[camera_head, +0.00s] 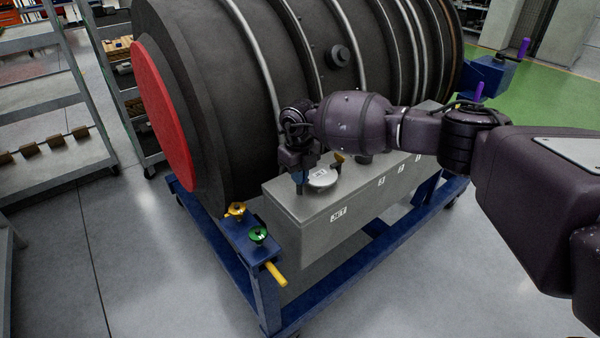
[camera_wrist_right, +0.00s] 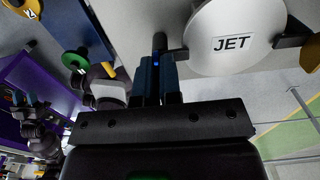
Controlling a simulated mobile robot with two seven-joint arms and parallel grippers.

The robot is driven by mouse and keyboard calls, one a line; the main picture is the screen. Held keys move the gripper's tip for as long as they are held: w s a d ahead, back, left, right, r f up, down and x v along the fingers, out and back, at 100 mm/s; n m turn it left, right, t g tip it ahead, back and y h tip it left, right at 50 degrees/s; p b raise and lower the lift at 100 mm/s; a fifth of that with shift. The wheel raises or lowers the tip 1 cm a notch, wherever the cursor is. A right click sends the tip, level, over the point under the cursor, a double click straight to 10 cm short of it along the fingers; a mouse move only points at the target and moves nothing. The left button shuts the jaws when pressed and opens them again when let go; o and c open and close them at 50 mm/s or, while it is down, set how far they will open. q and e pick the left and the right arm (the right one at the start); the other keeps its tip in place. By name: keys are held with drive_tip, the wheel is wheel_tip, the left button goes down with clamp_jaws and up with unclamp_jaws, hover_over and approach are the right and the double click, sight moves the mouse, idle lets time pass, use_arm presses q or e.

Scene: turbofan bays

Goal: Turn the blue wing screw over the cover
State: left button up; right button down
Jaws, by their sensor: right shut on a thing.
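The cover is a pale round disc marked JET, lying on the grey box (camera_head: 345,205) in the head view (camera_head: 322,179) and large at the top of the right wrist view (camera_wrist_right: 232,30). My right gripper (camera_head: 300,185) points down onto the box top beside the cover's left edge. It is shut, and its blue-lit fingers in the wrist view (camera_wrist_right: 158,82) close on the wing screw, which they mostly hide. A dark arm or lug joins the cover's edge near the fingertips. A small arm with bluish tips at the wrist view's left may be my left one; its jaw state is unclear.
A yellow knob (camera_head: 236,209) and a green knob (camera_head: 258,235) stand on the blue stand (camera_head: 240,238), with a yellow handle (camera_head: 276,274) below. The dark engine (camera_head: 215,110) with a red end disc (camera_head: 160,115) rises behind the box. Floor at front left is clear.

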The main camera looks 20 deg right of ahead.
idle(0.4)
drive_tip(key=c, duration=1.3)
unclamp_jaws()
wheel_tip(320, 180, up, 11)
drive_tip(key=shift+p, duration=0.45)
drive_tip(key=shift+f, duration=0.1)
